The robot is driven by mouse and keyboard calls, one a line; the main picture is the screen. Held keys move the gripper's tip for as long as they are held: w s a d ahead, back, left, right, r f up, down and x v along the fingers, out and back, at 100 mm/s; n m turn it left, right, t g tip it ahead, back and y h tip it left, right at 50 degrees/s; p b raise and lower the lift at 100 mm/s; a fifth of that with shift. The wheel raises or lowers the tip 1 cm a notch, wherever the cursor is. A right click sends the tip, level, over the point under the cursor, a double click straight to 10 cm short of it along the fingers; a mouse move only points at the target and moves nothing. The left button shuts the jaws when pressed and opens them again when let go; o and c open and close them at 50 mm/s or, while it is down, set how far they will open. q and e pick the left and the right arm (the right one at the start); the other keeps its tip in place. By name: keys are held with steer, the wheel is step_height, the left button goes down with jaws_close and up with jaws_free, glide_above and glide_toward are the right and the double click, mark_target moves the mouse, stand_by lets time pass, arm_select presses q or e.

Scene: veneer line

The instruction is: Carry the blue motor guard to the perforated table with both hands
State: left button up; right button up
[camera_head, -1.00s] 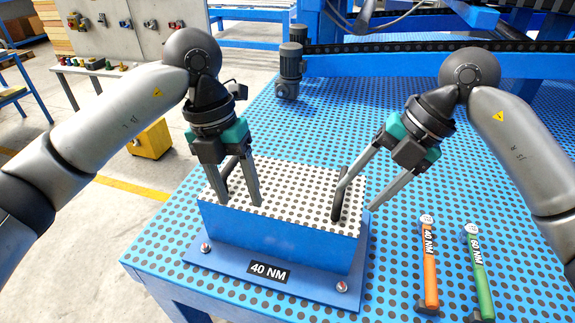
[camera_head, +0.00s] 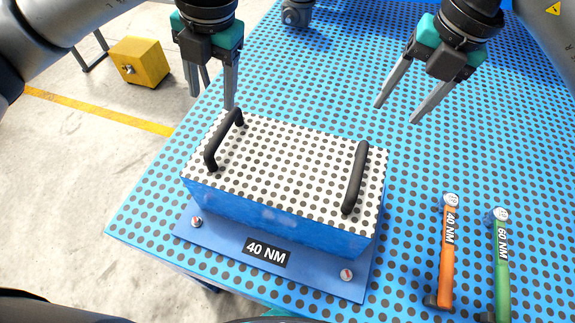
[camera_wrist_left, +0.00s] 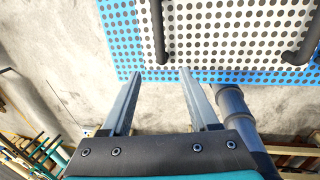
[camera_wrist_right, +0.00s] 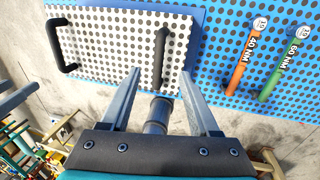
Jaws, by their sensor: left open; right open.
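The blue motor guard (camera_head: 270,208) is a box with a white perforated top, two black handles and a flanged base labelled 40 NM. It sits on the blue perforated table (camera_head: 150,215), near its front left corner. My left gripper (camera_head: 212,98) is open and empty, above and behind the left handle (camera_head: 222,140). My right gripper (camera_head: 396,113) is open and empty, behind and right of the right handle (camera_head: 355,178). The left wrist view shows the guard's white top (camera_wrist_left: 225,30) beyond the fingers. The right wrist view shows both handles, with the right handle (camera_wrist_right: 160,58) nearer the fingers.
An orange 40 NM torque wrench (camera_head: 447,250) and a green 60 NM torque wrench (camera_head: 502,262) lie right of the guard. A grey motor (camera_head: 296,12) stands at the back. A yellow box (camera_head: 140,62) is on the floor at left.

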mark_target(215, 139)
arm_select(q)
steer(key=a+f, duration=0.1)
steer(key=f, duration=0.4)
steer(key=a+f, duration=0.1)
steer(key=f, duration=0.4)
steer(key=w+a+f, duration=0.1)
steer(key=f, duration=0.4)
arm_select(e)
steer(key=a+f, duration=0.1)
steer(key=f, duration=0.4)
steer(key=a+f, duration=0.1)
steer(key=f, duration=0.4)
steer(key=w+a+f, duration=0.1)
steer(key=f, duration=0.4)
arm_select(q)
steer(key=shift+c, duration=0.3)
arm_select(e)
steer(key=shift+c, duration=0.3)
arm_select(q)
jaws_close()
arm_select(e)
jaws_close()
arm_select(q)
steer(key=shift+d, duration=0.1)
steer(key=shift+r, duration=0.1)
arm_select(e)
steer(key=shift+r, duration=0.1)
